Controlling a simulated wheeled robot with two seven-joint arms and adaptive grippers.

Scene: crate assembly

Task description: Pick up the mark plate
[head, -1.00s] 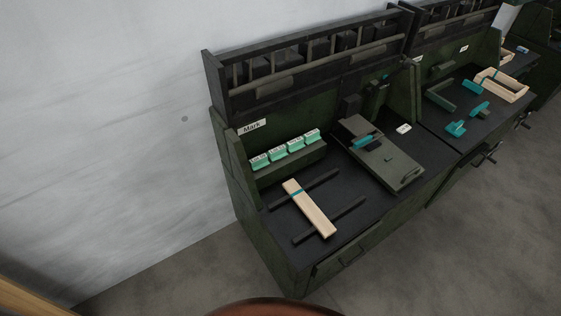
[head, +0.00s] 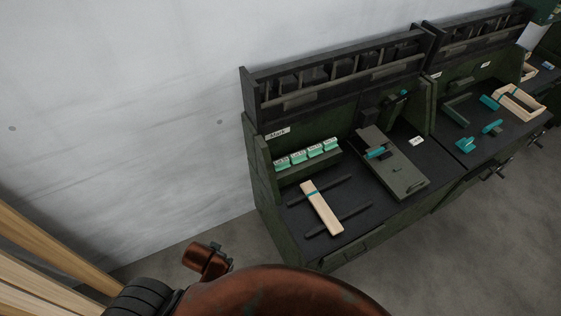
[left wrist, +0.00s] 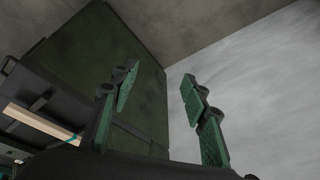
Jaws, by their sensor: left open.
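At the bench with the "Mark" sign (head: 278,133), several small green labelled plates (head: 299,155) stand in a row on a dark holder. A pale wooden board (head: 322,211) with a teal band lies across two dark rails in front of them. Which piece is the mark plate I cannot tell for sure. My left gripper (left wrist: 158,75) is open and empty in the left wrist view, its green-padded fingers apart beside the bench's dark green side panel (left wrist: 95,65). The board also shows at that view's left edge (left wrist: 38,122). My right gripper is not in view.
A grey-green fixture (head: 400,178) with a teal handle stands right of the board. Farther right, another bench holds teal parts (head: 466,145) and a wooden crate frame (head: 519,103). A pale wall (head: 120,100) stands left; grey floor (head: 450,240) is clear in front.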

